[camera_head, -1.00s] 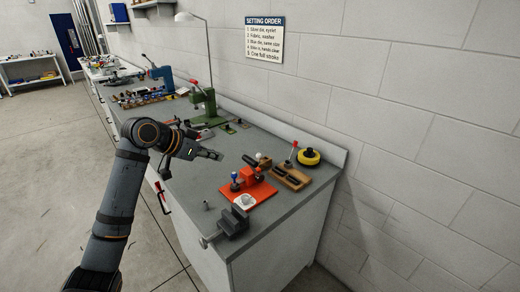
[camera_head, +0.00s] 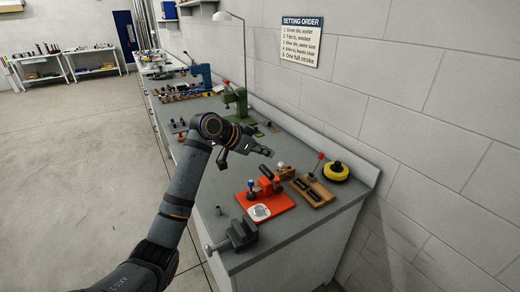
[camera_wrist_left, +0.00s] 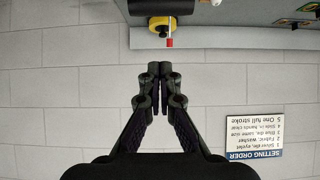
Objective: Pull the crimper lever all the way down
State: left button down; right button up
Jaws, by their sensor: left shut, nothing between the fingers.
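A red-orange hand press (camera_head: 281,204), seemingly the crimper, sits near the bench's front end, with a blue-topped piece and a pale disc on its base. A white ball knob (camera_head: 281,165) shows behind it. A red-tipped upright lever (camera_head: 318,162) stands by a wooden block at its right; I cannot tell which lever belongs to the crimper. The red tip also shows in the left wrist view (camera_wrist_left: 170,43). My left gripper (camera_head: 268,152) is shut and empty, apparently above the bench behind the press, touching nothing I can make out. In the left wrist view its fingertips (camera_wrist_left: 160,72) are together.
A yellow round object (camera_head: 336,172) lies by the wall. A dark vise (camera_head: 236,236) sits at the bench's front edge. A green press (camera_head: 240,103) stands farther back under a lamp. Bare bench (camera_head: 210,185) lies left of the red press.

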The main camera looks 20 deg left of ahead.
aim_at(267, 169)
pick_arm(q)
jog(key=f, duration=0.1)
jog(key=f+p, duration=0.1)
jog(key=f, duration=0.1)
jog(key=f+p, duration=0.1)
jog(key=f, duration=0.1)
jog(key=shift+w+d+f, duration=0.1)
jog(key=shift+w+d, duration=0.05)
jog(key=shift+w, duration=0.1)
jog(key=shift+d+f, duration=0.1)
jog(key=shift+w, duration=0.1)
jog(key=shift+f, duration=0.1)
